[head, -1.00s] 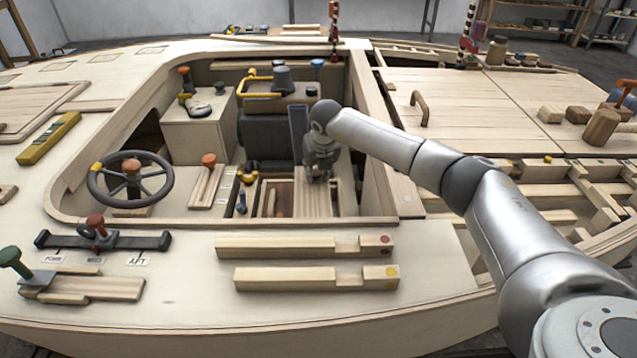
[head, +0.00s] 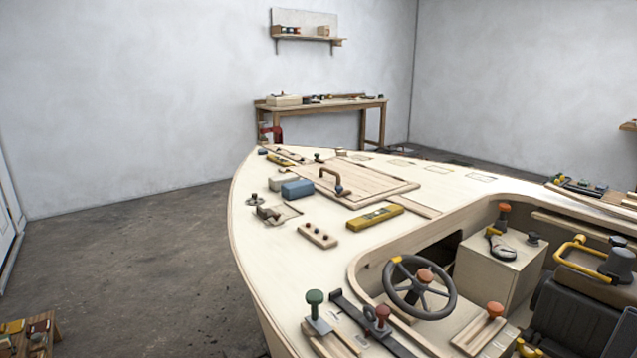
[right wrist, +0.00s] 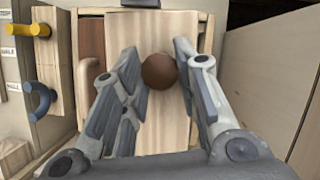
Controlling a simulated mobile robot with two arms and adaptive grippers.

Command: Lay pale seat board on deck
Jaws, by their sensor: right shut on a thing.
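In the right wrist view my right gripper (right wrist: 157,62) has its fingers on both sides of a round brown knob (right wrist: 158,74). It is shut on this knob, which stands on a pale wooden board (right wrist: 160,125), the pale seat board. I cannot tell whether the board is resting or lifted. The pale deck (head: 275,255) fills the middle of the head view, around the cockpit opening. The head view shows neither gripper, and my left gripper is in no view.
On the deck are a hatch with a handle (head: 368,182), a blue block (head: 297,189), a yellow level (head: 375,217) and a block with dark pegs (head: 317,235). A steering wheel (head: 420,287) stands in the cockpit. Bare deck lies along the left edge.

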